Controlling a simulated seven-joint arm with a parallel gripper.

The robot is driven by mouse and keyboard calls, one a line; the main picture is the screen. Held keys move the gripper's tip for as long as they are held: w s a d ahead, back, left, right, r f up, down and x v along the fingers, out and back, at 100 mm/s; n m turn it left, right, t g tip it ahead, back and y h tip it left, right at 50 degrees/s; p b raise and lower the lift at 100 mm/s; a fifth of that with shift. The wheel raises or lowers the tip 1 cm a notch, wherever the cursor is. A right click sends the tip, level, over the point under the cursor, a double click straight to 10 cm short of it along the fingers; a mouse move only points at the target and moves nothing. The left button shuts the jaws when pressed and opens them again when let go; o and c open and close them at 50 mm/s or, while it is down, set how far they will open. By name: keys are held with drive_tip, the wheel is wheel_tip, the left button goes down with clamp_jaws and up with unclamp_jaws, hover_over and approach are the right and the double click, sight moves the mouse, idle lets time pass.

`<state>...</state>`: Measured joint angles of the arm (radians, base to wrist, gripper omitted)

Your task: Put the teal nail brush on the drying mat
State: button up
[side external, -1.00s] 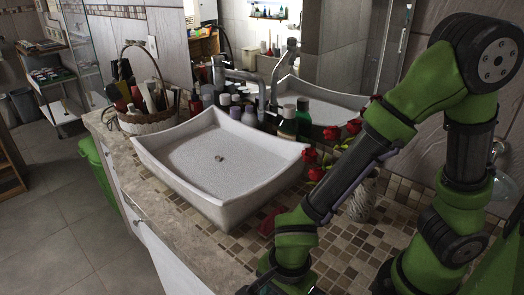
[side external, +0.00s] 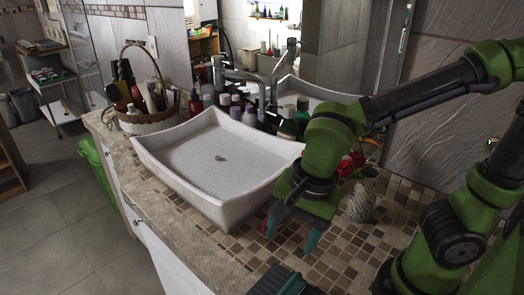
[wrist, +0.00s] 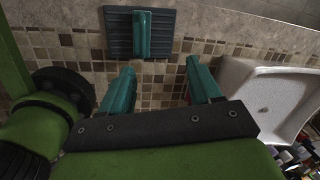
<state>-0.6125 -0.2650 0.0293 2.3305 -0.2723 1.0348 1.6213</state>
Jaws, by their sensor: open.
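The teal nail brush (wrist: 142,34) lies on the dark ridged drying mat (wrist: 115,42) in the wrist view, near the mat's middle. In the side view, the brush (side external: 292,285) and the mat (side external: 267,281) show at the bottom edge, partly cut off. My gripper (side external: 291,238) is open and empty above the tiled counter, between the basin and the mat. Its two teal fingers (wrist: 160,68) are spread wide in the wrist view, apart from the brush and the mat.
A white basin (side external: 225,175) stands left of my gripper, with bottles (side external: 288,122) behind it. A patterned vase (side external: 362,198) with red flowers (side external: 350,163) stands to the right. A small red item (side external: 263,225) is partly hidden by a finger. A basket (side external: 145,122) sits far left.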

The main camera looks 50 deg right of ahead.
drive_tip(key=w+d+r+n+t, duration=0.2)
drive_tip(key=d+r+n+t, duration=0.3)
drive_tip(key=d+n, duration=0.5)
drive_tip(key=shift+d+r+y, duration=0.4)
drive_tip(key=shift+d+r, duration=0.7)
drive_tip(key=shift+d, duration=0.4)
